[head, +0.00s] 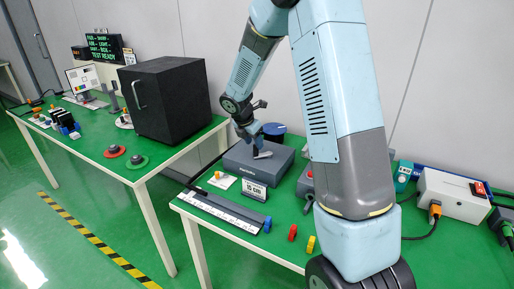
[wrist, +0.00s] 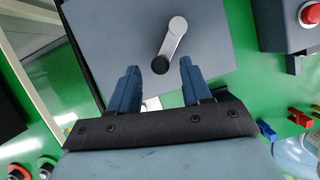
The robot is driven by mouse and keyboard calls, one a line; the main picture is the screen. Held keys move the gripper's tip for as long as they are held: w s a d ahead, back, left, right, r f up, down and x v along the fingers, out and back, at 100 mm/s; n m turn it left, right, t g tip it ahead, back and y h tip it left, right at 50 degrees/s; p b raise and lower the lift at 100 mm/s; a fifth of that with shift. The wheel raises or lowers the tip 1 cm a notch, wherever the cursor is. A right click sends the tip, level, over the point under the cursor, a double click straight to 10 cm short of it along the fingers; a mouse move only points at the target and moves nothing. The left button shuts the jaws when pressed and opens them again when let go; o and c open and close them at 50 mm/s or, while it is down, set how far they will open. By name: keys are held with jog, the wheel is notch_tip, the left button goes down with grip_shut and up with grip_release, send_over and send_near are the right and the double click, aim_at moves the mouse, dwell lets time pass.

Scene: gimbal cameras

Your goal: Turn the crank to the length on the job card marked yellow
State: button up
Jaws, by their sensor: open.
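The crank (wrist: 173,40) is a light grey arm with a round black knob (wrist: 160,65), on top of a dark grey box (wrist: 118,40). In the head view the box (head: 238,160) sits on the green table, and the crank (head: 263,155) shows small on top. My gripper (wrist: 157,75) is open over the box; in the wrist view the knob lies between its fingertips, with gaps on both sides. I cannot tell the height between them. My gripper also shows in the head view (head: 256,142). A small sign (head: 255,189) before the box appears to read 15 cm. A small white card with coloured marks (head: 222,181) lies left of it.
A white ruler strip (head: 222,210) lies along the front edge. Red (head: 292,232) and yellow (head: 311,244) pieces lie right of it. A white power box (head: 450,194) stands at right.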

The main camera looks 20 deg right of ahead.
jog(key=shift+x, duration=1.9)
grip_shut()
jog(key=shift+d, duration=0.15)
